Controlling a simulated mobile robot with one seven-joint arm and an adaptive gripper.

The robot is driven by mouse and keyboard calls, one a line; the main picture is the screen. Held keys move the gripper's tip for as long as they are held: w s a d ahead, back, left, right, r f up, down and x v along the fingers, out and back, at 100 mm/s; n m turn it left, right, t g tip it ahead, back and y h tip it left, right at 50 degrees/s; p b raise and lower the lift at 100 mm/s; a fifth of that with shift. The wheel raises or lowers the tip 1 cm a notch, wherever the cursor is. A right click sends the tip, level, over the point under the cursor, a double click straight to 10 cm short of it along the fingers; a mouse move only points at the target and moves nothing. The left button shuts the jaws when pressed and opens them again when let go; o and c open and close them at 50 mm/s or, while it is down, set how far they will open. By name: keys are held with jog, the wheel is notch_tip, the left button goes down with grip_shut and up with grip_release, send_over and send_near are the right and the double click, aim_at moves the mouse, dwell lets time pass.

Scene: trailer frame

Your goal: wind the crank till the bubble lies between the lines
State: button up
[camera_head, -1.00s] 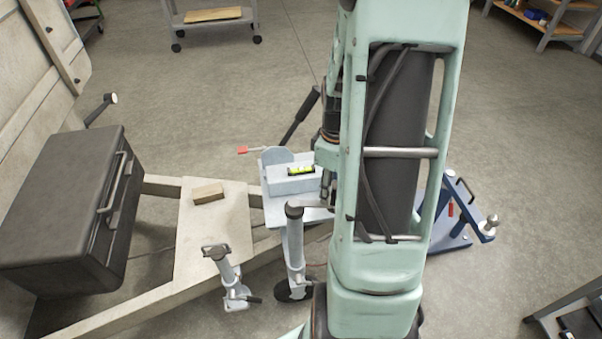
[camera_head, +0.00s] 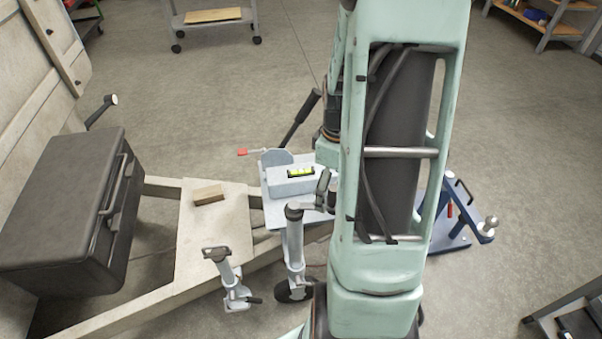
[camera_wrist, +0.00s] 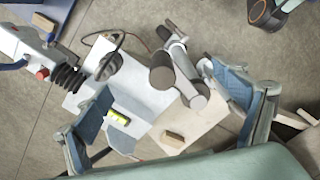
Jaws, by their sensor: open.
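The spirit level (camera_head: 301,172), with its yellow-green vial, lies on a pale block on the trailer's coupling end. It also shows in the wrist view (camera_wrist: 117,117), beside the left finger. The bubble is too small to place against the lines. The grey jockey-wheel jack (camera_head: 294,240) stands upright beside the block, and its crank (camera_wrist: 180,65) shows in the wrist view with a dark grip. My gripper (camera_wrist: 156,82) is open, its fingers on either side of the jack top and crank and apart from them in the picture. My arm hides most of the gripper in the head view.
A dark box (camera_head: 60,215) and a small wooden block (camera_head: 208,193) sit on the trailer frame (camera_head: 160,295). A grey prop stand (camera_head: 230,278) is left of the jack. A blue hitch stand (camera_head: 455,235) stands right of my arm. Open floor lies beyond.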

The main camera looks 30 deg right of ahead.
notch_tip(320, 180, up, 7)
jog(key=p, duration=0.4)
jog(key=shift+p, duration=0.4)
jog(key=shift+f, duration=0.1)
